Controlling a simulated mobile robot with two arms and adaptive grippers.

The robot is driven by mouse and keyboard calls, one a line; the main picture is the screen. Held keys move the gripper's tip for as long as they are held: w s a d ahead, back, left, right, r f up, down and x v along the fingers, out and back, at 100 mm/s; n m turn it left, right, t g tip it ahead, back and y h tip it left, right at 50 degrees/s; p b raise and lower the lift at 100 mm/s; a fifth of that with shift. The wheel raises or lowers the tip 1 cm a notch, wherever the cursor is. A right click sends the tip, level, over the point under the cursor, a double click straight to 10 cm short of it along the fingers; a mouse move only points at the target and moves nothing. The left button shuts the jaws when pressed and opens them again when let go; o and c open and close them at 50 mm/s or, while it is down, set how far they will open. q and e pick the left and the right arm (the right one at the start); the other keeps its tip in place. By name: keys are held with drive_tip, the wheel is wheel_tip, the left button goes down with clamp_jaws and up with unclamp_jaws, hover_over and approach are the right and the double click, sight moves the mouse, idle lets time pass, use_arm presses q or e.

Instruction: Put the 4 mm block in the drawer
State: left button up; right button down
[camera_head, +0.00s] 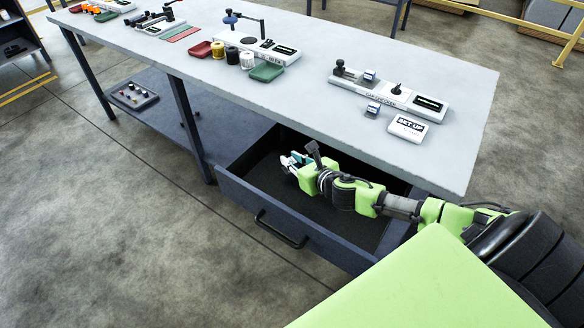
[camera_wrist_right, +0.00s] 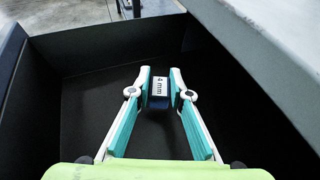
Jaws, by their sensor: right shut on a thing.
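My right gripper (camera_head: 291,160) reaches into the open drawer (camera_head: 285,222) under the table. In the right wrist view the gripper (camera_wrist_right: 160,90) is shut on the 4 mm block (camera_wrist_right: 159,86), a small block with a white label reading "4 mm" and a dark blue lower part. The block is between the fingertips, inside the drawer walls and over the dark drawer floor (camera_wrist_right: 85,95). I cannot tell whether it touches the floor. In the head view the block is too small to make out clearly. My left gripper is not in view.
The grey table top (camera_head: 440,70) overhangs the drawer's back part. On it stand a gap checker fixture (camera_head: 390,92) with small blocks near it, a "SET UP" card (camera_head: 408,127), and several cups and trays. The drawer's handle (camera_head: 280,230) faces the open floor.

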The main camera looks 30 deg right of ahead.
drive_tip(key=shift+w+d+f, duration=0.1)
drive_tip(key=shift+w+f, duration=0.3)
drive_tip(key=shift+f, duration=0.1)
drive_tip(key=shift+f+b, duration=0.35)
drive_tip(key=shift+f, duration=1.05)
drive_tip(key=shift+s, duration=0.1)
drive_tip(key=shift+f, duration=0.15)
drive_tip(key=c, duration=1.9)
unclamp_jaws()
drive_tip(key=shift+r, duration=0.2)
drive_tip(key=v, duration=1.2)
drive_tip(key=shift+f, duration=0.1)
